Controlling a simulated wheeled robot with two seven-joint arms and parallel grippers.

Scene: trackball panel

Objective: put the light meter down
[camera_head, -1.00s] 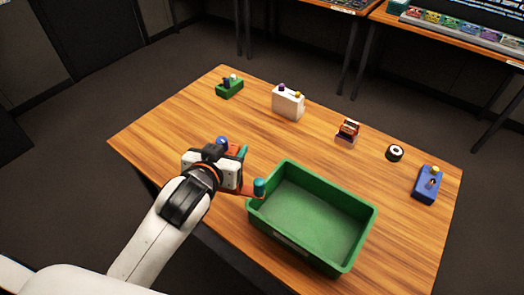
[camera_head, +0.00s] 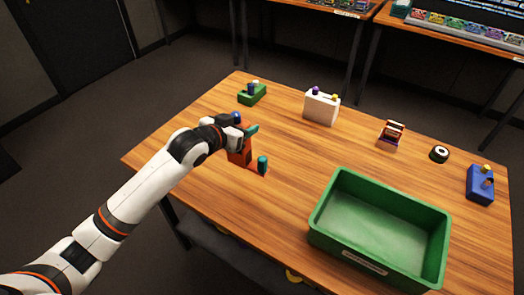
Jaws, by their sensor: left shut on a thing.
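My left gripper (camera_head: 232,134) is shut on an orange-red thing with teal parts (camera_head: 242,156), which I take to be the light meter. A teal knob (camera_head: 262,165) sticks out from its lower right side, and a blue rounded part shows at the top. The gripper hides part of it. It is over the left part of the wooden table (camera_head: 290,165), left of the green bin. I cannot tell whether its lower end touches the table. My right gripper is not in view.
A green bin (camera_head: 327,203) stands at the front right. Along the back are a green box (camera_head: 252,95), a white box (camera_head: 321,108), a small red thing (camera_head: 392,133), a black-and-white round thing (camera_head: 439,153) and a blue box (camera_head: 480,186). The table's middle is clear.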

